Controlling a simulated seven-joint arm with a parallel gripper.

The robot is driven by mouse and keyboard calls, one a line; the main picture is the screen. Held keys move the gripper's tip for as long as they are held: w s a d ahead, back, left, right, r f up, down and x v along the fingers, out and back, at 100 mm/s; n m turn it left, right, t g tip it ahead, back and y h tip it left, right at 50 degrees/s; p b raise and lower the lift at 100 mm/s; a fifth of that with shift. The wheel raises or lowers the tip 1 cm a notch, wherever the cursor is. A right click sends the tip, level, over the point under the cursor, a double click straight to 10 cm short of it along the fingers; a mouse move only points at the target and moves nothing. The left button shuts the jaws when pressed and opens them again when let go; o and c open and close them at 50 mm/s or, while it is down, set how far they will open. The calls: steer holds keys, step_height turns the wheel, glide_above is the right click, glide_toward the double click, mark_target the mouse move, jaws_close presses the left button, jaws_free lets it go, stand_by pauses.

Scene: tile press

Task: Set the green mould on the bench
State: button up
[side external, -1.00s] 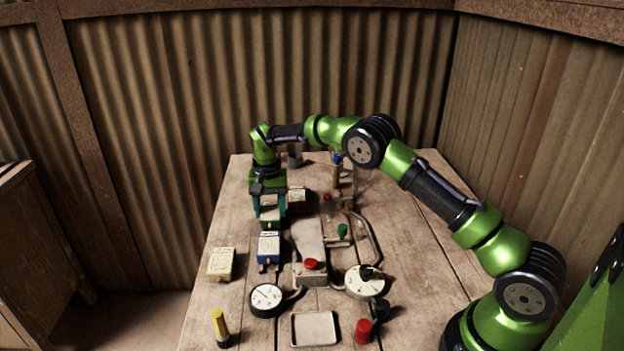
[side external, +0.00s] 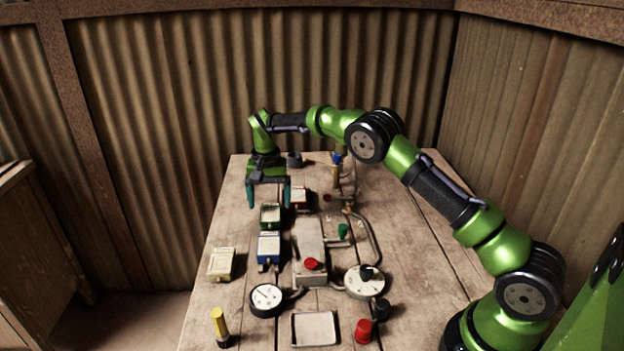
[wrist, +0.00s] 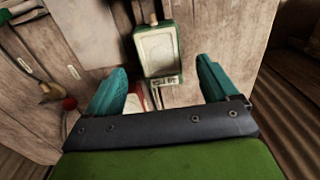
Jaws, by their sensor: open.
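The green mould (side external: 270,215) sits on the bench (side external: 222,300), behind the blue mould in the side view. It also shows in the wrist view (wrist: 158,50), with a pale face inside a green rim. My gripper (side external: 269,200) is open and empty, raised just above and behind the green mould. In the wrist view my gripper (wrist: 160,85) has its teal fingers spread wide, one on each side of the mould's near end and apart from it.
A blue mould (side external: 268,246), a cream mould (side external: 222,264) and a red mould (side external: 298,197) stand close by. The press (side external: 309,250), with gauges and pipes, is to the right. An empty tray (side external: 314,328) lies at the front.

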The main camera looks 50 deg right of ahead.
step_height(320, 180, up, 13)
steer(key=s+a+r+n+t, duration=0.1)
steer(key=s+a+r+t, duration=0.1)
steer(key=s, duration=0.9)
steer(key=s+a+r+n+t+y, duration=0.1)
steer(key=s+a+r+n+t, duration=0.1)
steer(key=s, duration=1)
steer(key=s+a+r+n+t+y, duration=0.1)
steer(key=s+a+r+n+t, duration=0.1)
steer(key=s, duration=0.9)
steer(key=shift+s+t, duration=0.25)
steer(key=shift+t, duration=0.35)
